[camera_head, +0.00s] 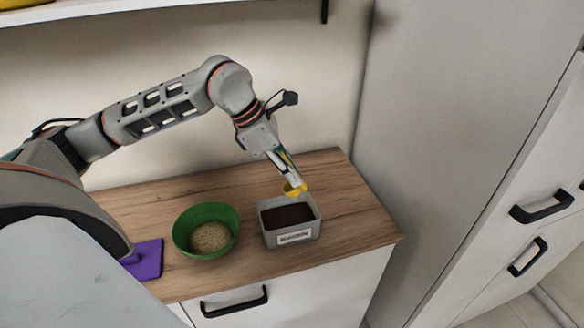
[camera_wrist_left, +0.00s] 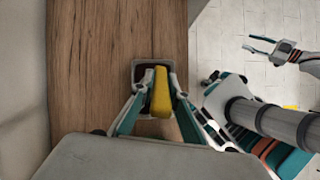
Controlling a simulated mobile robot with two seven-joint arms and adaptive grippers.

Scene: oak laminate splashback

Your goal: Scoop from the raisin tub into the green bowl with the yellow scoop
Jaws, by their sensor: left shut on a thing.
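The grey raisin tub (camera_head: 293,236) stands on the wooden counter with dark contents and a white label on its front. The green bowl (camera_head: 190,243) stands to its left and holds pale grains. My left gripper (camera_head: 289,174) is shut on the yellow scoop (camera_head: 295,189), which is over the tub's back part. In the left wrist view the scoop (camera_wrist_left: 161,92) shows between the fingers, with the tub (camera_wrist_left: 139,68) behind it, partly hidden. I cannot tell whether the scoop touches the raisins. My right gripper (camera_wrist_left: 260,46) shows only in the left wrist view, open and empty, above the floor.
A purple item (camera_head: 149,258) lies left of the bowl, partly hidden by my arm. A tall white cabinet (camera_head: 450,130) stands just right of the counter (camera_head: 345,205). A shelf (camera_head: 100,8) runs along the wall above. The counter right of the tub is clear.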

